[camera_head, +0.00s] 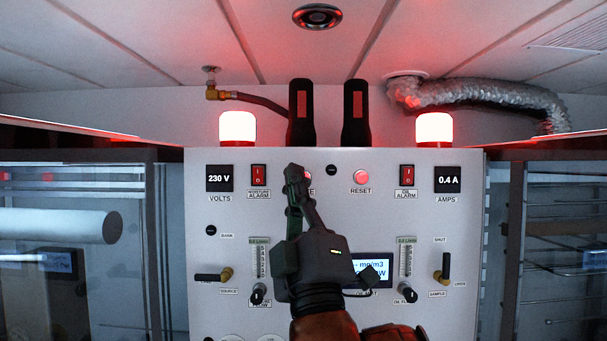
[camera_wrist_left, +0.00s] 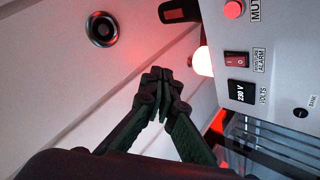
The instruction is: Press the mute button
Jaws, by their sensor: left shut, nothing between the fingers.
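The mute button (camera_wrist_left: 233,9) is a round red button at the top right of the left wrist view, beside its label "MUTE" (camera_wrist_left: 255,9). In the head view my left gripper (camera_head: 293,172) is in front of the upper panel and hides most of this button and label. My left gripper is shut and empty; its closed fingertips also show in the left wrist view (camera_wrist_left: 158,76). There the tips are apart from the button in the picture. I cannot tell the depth gap between tips and panel. My right gripper does not clearly show.
The grey panel (camera_head: 460,215) also carries a lit red reset button (camera_head: 361,177), the moisture alarm switch (camera_head: 259,175), the oil alarm switch (camera_head: 407,175), and a display (camera_head: 372,267) partly covered. Two glowing beacons (camera_head: 238,127) (camera_head: 434,128) and two black upright parts (camera_head: 356,112) stand at the top.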

